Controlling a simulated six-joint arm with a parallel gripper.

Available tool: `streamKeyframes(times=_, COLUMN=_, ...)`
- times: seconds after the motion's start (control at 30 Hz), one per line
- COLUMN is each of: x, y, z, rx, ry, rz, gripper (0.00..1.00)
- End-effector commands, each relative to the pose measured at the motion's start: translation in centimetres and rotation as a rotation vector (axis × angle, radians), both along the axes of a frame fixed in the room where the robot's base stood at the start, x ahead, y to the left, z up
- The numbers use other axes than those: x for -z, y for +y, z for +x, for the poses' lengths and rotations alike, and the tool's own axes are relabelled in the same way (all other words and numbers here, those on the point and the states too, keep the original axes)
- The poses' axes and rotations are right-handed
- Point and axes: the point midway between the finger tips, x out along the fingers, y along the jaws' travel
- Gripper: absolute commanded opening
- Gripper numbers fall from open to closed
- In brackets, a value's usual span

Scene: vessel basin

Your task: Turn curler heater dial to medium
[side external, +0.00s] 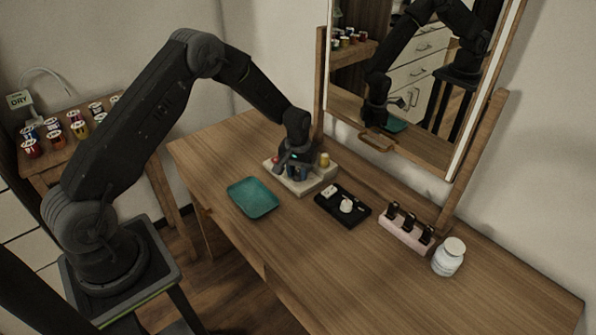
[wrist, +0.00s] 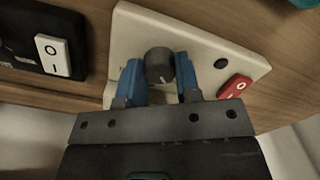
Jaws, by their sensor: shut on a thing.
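The curler heater is a flat cream base (side external: 313,187) on the wooden table, below the mirror; it fills the middle of the wrist view (wrist: 205,45). Its dark grey round dial (wrist: 159,66) stands between the two blue fingers of my gripper (wrist: 158,64), which is shut on it. In the side view my gripper (side external: 293,170) points down over the base and hides the dial. A red switch (wrist: 235,88) sits on the base to the right of the dial in the wrist view. The dial's setting marks cannot be read.
A black box (side external: 333,210) with a white rocker switch (wrist: 52,55) lies beside the base. A teal tray (side external: 253,197) is at its front left. A pink rack (side external: 404,234) and a white jar (side external: 449,257) stand to the right. The mirror (side external: 405,85) rises behind.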

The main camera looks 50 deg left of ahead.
Motion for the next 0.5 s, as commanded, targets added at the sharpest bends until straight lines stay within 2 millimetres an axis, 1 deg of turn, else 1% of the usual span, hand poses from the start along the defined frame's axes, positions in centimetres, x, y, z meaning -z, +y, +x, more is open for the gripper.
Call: streamKeyframes(times=0.5, x=-0.04, y=-0.01, z=-0.03, rx=0.437, ry=0.002, rz=-0.002, gripper=0.07)
